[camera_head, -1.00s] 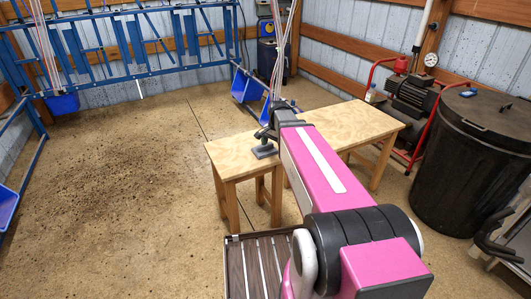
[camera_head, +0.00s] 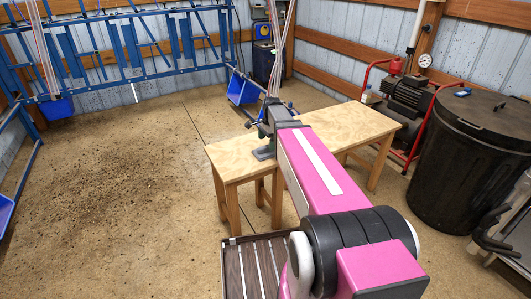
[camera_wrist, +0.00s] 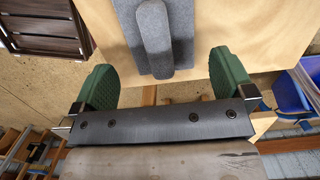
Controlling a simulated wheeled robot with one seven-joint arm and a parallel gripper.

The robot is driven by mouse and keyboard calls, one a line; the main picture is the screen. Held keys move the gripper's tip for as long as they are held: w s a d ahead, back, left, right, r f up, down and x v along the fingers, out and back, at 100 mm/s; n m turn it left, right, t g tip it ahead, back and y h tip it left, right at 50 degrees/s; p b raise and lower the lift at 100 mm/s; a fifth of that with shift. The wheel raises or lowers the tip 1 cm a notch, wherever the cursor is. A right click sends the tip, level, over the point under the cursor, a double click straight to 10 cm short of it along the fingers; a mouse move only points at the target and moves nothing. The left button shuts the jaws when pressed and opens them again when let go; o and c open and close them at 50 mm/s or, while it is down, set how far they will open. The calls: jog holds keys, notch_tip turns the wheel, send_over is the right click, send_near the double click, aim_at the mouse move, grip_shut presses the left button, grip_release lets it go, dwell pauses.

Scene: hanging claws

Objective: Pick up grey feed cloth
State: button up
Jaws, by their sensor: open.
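The grey feed cloth (camera_wrist: 168,30) lies folded on the light wooden bench (camera_head: 345,125), with a thick rounded fold standing along its middle. In the head view the cloth (camera_head: 264,153) shows as a small grey patch near the bench's left end, partly hidden by my arm. My gripper (camera_wrist: 160,65) is open, with its two green-padded fingers spread wide and nothing held between them. In the wrist view the cloth lies ahead, between the lines of the fingers. In the head view my gripper (camera_head: 266,126) is just above the cloth; I cannot tell whether they touch.
A slatted brown crate (camera_head: 255,268) stands on the floor in front of the bench. A black bin (camera_head: 470,160) and a red-framed pump (camera_head: 405,100) stand to the right. Blue tubs (camera_head: 243,88) and blue railing are behind. The floor at left is open.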

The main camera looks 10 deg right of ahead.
aim_at(266, 146)
jog(key=shift+s+a+f, duration=0.1)
jog(key=shift+a+f, duration=0.15)
jog(key=shift+f, duration=1.05)
jog(key=shift+s+a+f, duration=0.1)
jog(key=shift+a+f, duration=0.1)
jog(key=shift+f, duration=1.05)
jog(key=c, duration=0.6)
jog(key=shift+c, duration=0.2)
notch_tip(266, 146, up, 4)
jog(key=shift+r, duration=0.25)
jog(key=s+a+r, duration=0.6)
jog(key=a, duration=0.3)
jog(key=shift+s+a+r, duration=0.25)
jog(key=shift+a+r, duration=0.05)
